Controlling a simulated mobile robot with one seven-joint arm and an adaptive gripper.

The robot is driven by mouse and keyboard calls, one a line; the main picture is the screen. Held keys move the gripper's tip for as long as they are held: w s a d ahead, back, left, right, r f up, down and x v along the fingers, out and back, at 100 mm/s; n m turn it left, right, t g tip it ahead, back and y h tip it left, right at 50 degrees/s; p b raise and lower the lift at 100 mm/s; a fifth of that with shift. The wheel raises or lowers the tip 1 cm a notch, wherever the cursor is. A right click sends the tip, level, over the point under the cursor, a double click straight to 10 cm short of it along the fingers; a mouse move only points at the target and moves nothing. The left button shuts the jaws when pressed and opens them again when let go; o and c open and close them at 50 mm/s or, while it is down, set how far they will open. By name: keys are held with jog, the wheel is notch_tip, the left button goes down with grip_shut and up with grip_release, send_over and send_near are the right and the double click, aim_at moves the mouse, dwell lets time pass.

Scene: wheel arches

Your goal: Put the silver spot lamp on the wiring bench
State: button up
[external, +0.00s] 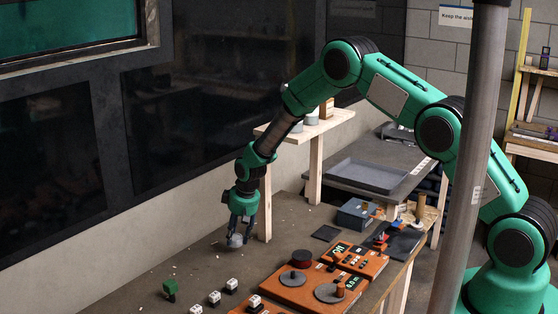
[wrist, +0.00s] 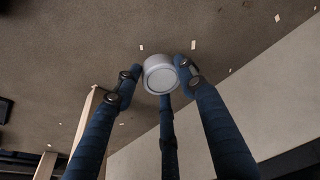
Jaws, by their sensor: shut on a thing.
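A small round silver spot lamp (external: 236,241) is low over or on the brown-grey bench top (external: 200,260); I cannot tell whether it touches the surface. My gripper (external: 240,229) points down and is shut on the lamp. In the wrist view the lamp (wrist: 160,75), with its pale round face showing, sits between the blue fingertips of my gripper (wrist: 157,80). The fingers hide part of the lamp in the external view. Which bench is the wiring bench is not labelled in the pictures.
Orange boards (external: 310,291) with round dark parts lie on the bench's right side. Small white-topped blocks (external: 214,298) and a green block (external: 170,288) stand in front. A wooden shelf post (external: 265,205) rises close right of my gripper. A grey tray (external: 370,174) is behind.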

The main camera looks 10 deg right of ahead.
aim_at(235, 236)
jog(key=shift+w+a, duration=0.6)
jog(key=shift+w, duration=0.25)
jog(key=shift+f, duration=0.2)
jog(key=shift+f, duration=1.65)
jog(key=o, duration=1.2)
jog(key=shift+c, duration=0.2)
